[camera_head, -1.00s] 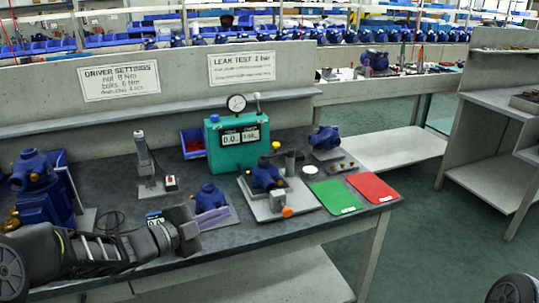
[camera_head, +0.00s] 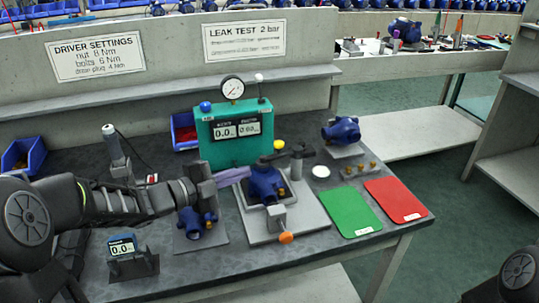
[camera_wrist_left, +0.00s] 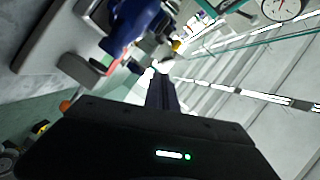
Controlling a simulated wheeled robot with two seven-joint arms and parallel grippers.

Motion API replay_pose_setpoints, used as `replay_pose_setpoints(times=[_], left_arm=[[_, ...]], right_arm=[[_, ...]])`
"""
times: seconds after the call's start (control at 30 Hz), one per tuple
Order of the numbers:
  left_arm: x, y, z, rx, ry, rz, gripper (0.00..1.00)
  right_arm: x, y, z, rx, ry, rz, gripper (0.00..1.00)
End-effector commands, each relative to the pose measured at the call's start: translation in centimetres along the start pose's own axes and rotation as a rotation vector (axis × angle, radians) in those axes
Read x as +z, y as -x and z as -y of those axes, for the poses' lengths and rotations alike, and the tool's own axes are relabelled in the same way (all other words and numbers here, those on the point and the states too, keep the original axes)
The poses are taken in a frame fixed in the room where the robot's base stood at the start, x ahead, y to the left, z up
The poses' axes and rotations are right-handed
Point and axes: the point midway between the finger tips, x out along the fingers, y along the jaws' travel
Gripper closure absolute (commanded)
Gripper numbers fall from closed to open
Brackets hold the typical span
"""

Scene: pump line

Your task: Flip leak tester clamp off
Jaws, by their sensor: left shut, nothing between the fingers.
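The leak tester is a teal box (camera_head: 222,150) with a round gauge and two displays, at the back of the bench. In front of it, a grey fixture plate (camera_head: 308,217) carries a blue pump body (camera_head: 265,184). At the fixture's front is a clamp with an orange-tipped handle (camera_head: 286,237), pointing forward and low. A dark arm (camera_head: 300,152) reaches over the pump from a post. My left gripper (camera_head: 246,171) is shut and empty, its fingertips just left of the pump. The left wrist view shows the shut fingers (camera_wrist_left: 160,85) and the pump (camera_wrist_left: 135,22). My right gripper is out of view.
Another blue pump (camera_head: 192,223) stands below my left wrist, beside a small display (camera_head: 122,247). A green mat (camera_head: 350,212) and a red mat (camera_head: 395,199) lie clear on the right. Another blue pump part (camera_head: 342,130) sits behind them.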

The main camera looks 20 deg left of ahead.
Motion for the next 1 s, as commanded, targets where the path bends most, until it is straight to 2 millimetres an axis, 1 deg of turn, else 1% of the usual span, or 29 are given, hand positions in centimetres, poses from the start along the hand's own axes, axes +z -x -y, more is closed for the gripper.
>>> replay_pose_setpoints(times=[0.23, 0.37, 0.47, 0.57, 0.87, 0.9, 1.0], left_arm=[[0.0, -0.2, 0.0, 0.001, 0.000, 0.000, 1.00], [0.0, -1.0, -0.1, 0.002, 0.000, -0.002, 1.00], [-0.1, -2.2, -0.1, 0.002, 0.000, -0.003, 1.00], [-0.1, -3.8, -0.1, 0.002, 0.000, -0.003, 1.00], [-0.1, -9.9, -0.1, 0.002, 0.000, -0.003, 1.00], [0.2, -10.4, -0.1, 0.002, 0.001, 0.000, 1.00], [2.1, -10.6, -0.1, 0.001, 0.001, 0.002, 1.00]], right_arm=[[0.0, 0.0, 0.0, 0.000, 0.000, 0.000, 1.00], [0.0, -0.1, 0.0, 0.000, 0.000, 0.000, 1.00], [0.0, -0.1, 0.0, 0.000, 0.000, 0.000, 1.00], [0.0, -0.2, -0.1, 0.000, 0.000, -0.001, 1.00], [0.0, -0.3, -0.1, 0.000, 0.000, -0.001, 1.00], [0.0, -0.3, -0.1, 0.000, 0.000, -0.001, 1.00], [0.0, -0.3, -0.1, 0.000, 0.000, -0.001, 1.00]])
